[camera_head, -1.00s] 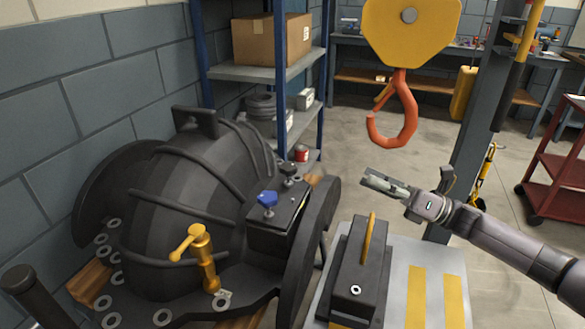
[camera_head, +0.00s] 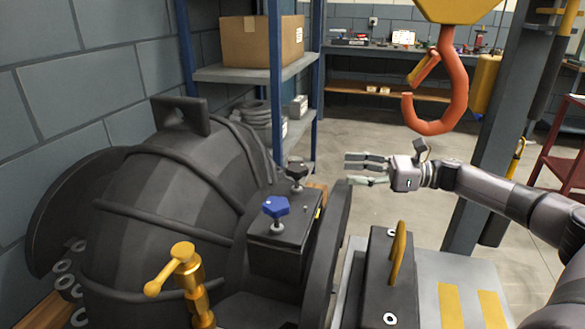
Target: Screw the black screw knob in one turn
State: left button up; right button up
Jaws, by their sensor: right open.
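The black screw knob (camera_head: 297,172) stands on the far end of a dark box (camera_head: 283,243) fixed to the side of the large dark casing (camera_head: 165,185). A blue knob (camera_head: 276,210) stands on the same box, nearer to me. My right gripper (camera_head: 350,171) is open and empty. It points left toward the black knob, to the right of it and apart from it in the picture. My left gripper is not in view.
An orange crane hook (camera_head: 450,95) hangs above and right of my right gripper. A brass handle (camera_head: 187,272) stands at the front of the casing. A dark block with a yellow handle (camera_head: 397,255) sits at lower right. Shelves (camera_head: 250,72) stand behind.

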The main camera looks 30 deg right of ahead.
aim_at(297, 167)
jog(key=p+x, duration=0.1)
jog(key=x, duration=1.1)
jog(key=shift+w+r+p, duration=0.1)
jog(key=shift+p, duration=0.25)
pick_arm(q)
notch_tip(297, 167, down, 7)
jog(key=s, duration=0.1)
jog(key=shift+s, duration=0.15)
pick_arm(e)
jog(key=shift+w+a, duration=0.45)
jog(key=shift+a, duration=0.15)
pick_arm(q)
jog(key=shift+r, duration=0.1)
pick_arm(e)
jog(key=shift+c, duration=0.3)
jog(key=c, duration=1.1)
